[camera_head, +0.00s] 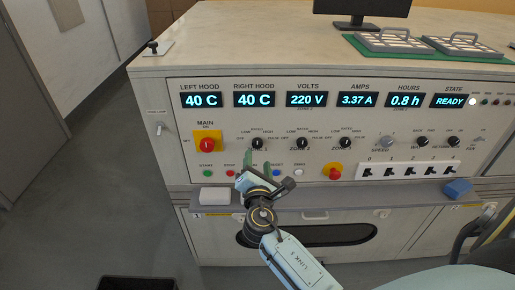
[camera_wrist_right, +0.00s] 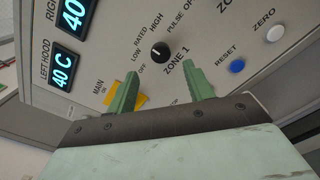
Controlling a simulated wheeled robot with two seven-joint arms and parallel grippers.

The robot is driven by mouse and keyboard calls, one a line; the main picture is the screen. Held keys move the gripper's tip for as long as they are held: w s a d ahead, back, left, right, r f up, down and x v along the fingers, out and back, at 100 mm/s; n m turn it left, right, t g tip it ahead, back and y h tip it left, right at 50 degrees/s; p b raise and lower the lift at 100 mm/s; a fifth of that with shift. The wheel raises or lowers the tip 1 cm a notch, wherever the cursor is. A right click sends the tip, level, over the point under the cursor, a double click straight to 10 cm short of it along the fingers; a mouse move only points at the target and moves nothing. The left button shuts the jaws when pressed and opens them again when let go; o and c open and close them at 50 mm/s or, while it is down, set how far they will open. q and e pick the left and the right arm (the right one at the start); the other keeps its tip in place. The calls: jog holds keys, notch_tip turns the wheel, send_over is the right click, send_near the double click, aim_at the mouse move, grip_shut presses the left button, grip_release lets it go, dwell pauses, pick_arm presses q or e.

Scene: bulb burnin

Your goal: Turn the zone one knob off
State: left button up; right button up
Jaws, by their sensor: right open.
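The zone one knob (camera_head: 257,143) is a small black knob on the upright panel, ringed by OFF, LOW, RATED, HIGH and PULSE labels. It also shows in the right wrist view (camera_wrist_right: 160,52), above the ZONE 1 label. A small light mark is on its face; which label it points at is hard to tell. My right gripper (camera_head: 254,166) has its green fingers just below the knob in the head view. In the right wrist view the gripper (camera_wrist_right: 161,82) is open and empty, its fingertips spread below the knob, not around it. My left gripper is not in view.
The yellow-backed red main switch (camera_head: 207,142) is left of the knob. The zone two knob (camera_head: 301,143) is right of it. A blue reset button (camera_wrist_right: 237,67) lies near the right finger.

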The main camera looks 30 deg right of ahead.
aim_at(258, 145)
jog(key=x, duration=0.7)
jog(key=shift+c, duration=0.9)
jog(key=c, duration=0.8)
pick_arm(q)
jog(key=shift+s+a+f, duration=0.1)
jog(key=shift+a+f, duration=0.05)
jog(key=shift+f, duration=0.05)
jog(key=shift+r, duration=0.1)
